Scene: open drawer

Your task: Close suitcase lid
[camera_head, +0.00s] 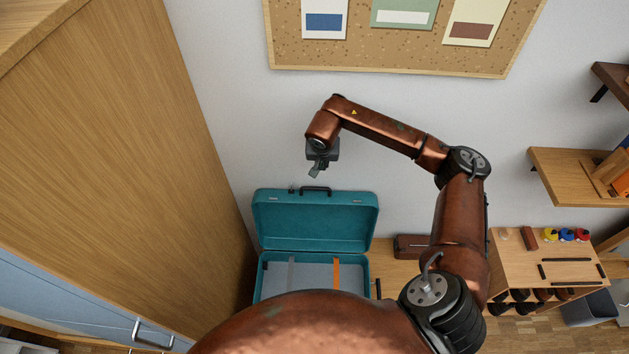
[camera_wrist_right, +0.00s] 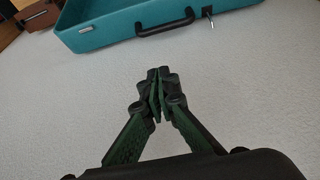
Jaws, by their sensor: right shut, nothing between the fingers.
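A teal suitcase stands open on a wooden surface in the head view, its lid (camera_head: 315,219) raised near the wall. A black handle (camera_head: 315,190) sits on the lid's top edge. The base (camera_head: 262,280) has a grey lining, a grey strap (camera_head: 291,273) and an orange strap (camera_head: 337,274); its near part is hidden behind my body. My right gripper (camera_head: 316,173) is above the lid's top edge, apart from it. In the wrist view the fingers (camera_wrist_right: 157,85) are shut and empty, with the lid (camera_wrist_right: 110,24) and handle (camera_wrist_right: 165,21) beyond. My left gripper does not show.
A tall wooden cabinet (camera_head: 100,130) stands close on the left. A corkboard (camera_head: 400,58) hangs on the wall (camera_head: 230,90) behind. A wooden shelf (camera_head: 575,177) and a small wooden unit (camera_head: 545,260) are on the right. A brown box (camera_head: 410,247) lies right of the suitcase.

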